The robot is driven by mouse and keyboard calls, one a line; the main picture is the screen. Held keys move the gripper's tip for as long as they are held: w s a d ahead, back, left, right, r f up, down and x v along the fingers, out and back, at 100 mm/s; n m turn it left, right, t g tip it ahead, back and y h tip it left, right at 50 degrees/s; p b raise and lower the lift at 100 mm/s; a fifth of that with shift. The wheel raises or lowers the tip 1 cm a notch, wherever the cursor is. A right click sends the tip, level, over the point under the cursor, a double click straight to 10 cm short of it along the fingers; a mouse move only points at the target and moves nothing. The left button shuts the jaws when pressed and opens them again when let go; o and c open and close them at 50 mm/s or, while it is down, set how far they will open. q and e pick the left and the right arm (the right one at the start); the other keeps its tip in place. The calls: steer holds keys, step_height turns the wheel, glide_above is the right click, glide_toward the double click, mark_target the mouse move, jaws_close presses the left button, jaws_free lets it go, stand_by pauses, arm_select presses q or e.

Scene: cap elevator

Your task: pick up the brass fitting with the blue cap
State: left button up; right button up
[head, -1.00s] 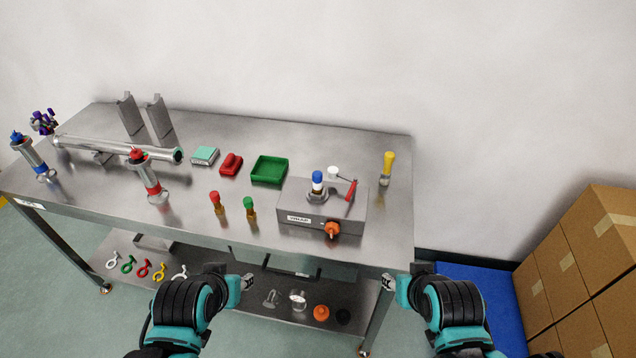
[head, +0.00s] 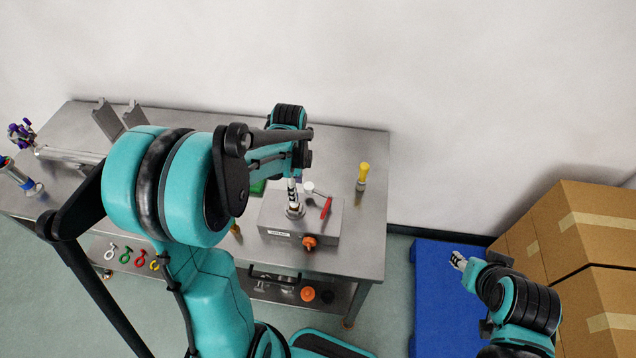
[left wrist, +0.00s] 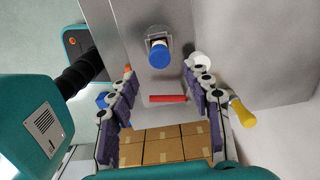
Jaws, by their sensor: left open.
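The fitting with the blue cap (left wrist: 159,55) stands upright in the round seat on top of a grey metal box (head: 325,222). In the left wrist view its blue cap shows, with a white band beside it. My left gripper (head: 293,186) is at the fitting, above the box, and hides the cap in the head view. In the left wrist view the left gripper (left wrist: 161,76) is open, its purple-padded fingers apart, with the cap ahead between the fingertips. I see no contact. My right gripper (head: 458,261) is away to the right, over the blue floor platform; its opening is too small to judge.
A red-handled lever (head: 326,208) and a white knob (head: 308,187) are close by on the box. An orange knob (head: 309,242) is on its front. Cardboard boxes (head: 590,240) are stacked far right. My left arm hides much of the table.

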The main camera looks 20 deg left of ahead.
arm_select(q)
steer(key=shift+f, duration=0.3)
steer(key=f, duration=0.4)
steer(key=a+f+b, duration=0.1)
steer(key=f, duration=0.2)
steer(key=shift+a+f, duration=0.1)
jaws_close()
